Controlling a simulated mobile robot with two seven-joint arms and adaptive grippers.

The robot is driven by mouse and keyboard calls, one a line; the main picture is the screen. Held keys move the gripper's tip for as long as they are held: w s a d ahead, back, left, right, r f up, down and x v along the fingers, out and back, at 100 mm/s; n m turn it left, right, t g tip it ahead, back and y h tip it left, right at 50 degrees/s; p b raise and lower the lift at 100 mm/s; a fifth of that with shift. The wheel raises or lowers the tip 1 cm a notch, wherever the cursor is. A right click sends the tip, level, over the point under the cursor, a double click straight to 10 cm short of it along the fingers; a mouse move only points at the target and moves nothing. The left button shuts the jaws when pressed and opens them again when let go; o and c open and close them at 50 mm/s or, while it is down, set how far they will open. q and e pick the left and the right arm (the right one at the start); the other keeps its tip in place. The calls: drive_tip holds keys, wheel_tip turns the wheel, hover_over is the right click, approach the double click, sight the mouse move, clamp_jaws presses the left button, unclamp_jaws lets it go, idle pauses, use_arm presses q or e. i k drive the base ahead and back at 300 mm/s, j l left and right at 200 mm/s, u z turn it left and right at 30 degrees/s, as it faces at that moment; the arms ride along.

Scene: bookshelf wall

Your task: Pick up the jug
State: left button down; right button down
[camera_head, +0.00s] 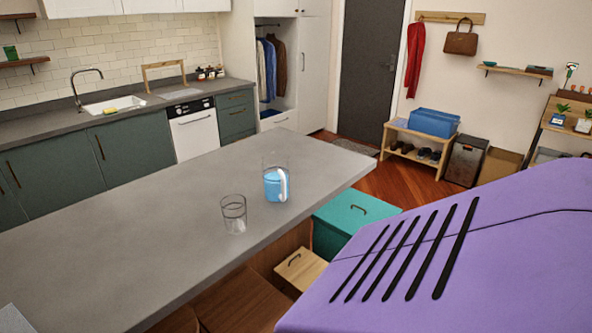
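The jug (271,187) stands upright on the grey countertop (150,225), near its right end. It has a clear upper part, a light blue lower part and a white handle on its right side. A clear drinking glass (233,213) with a dark rim stands to the left and nearer to me, apart from the jug. Neither of my grippers is in view. Nothing visibly holds the jug.
The counter around the jug is mostly clear. Behind are a kitchen run with a sink (113,106), a dishwasher (194,130) and a shoe bench (412,143) holding a blue bin (433,122).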

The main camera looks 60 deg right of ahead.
sight(278, 182)
drive_tip(key=z, duration=1.8)
drive_tip(key=u, duration=0.6)
drive_tip(key=i+l+u, duration=0.1)
drive_tip(key=l+u, duration=0.55)
drive_tip(key=i+l+u, duration=0.1)
drive_tip(key=l+u, duration=0.25)
drive_tip(key=j, duration=0.1)
